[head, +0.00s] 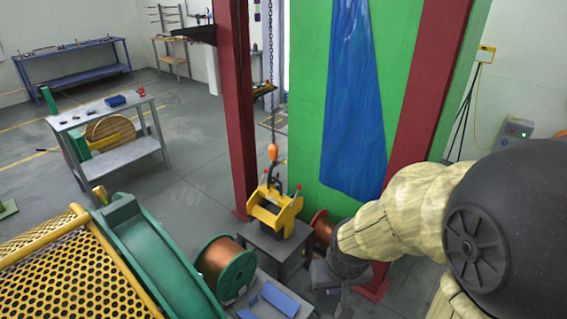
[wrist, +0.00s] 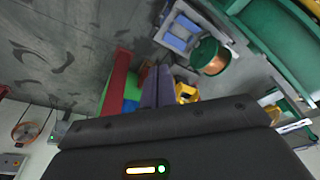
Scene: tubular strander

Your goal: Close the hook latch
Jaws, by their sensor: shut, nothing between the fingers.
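The hook (head: 277,184) hangs from an orange hook block (head: 272,153) on a chain, directly over a yellow lifting device (head: 274,211) with red knobs. The latch on the hook is too small to tell its position. The yellow device sits on a small grey table (head: 269,245). My gripper (head: 343,306) is at the lower middle of the head view, low and to the right of the hook, apart from it. In the wrist view its fingers (wrist: 157,88) are together and empty, with part of the yellow device (wrist: 186,93) beside them. The hook cannot be made out there.
Red posts (head: 236,105) stand behind and beside the hook, with a green panel (head: 303,110) and blue sheet (head: 353,110) behind. A copper spool (head: 225,266) and the green machine with yellow mesh guard (head: 60,275) are at front left. Open floor lies left of the post.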

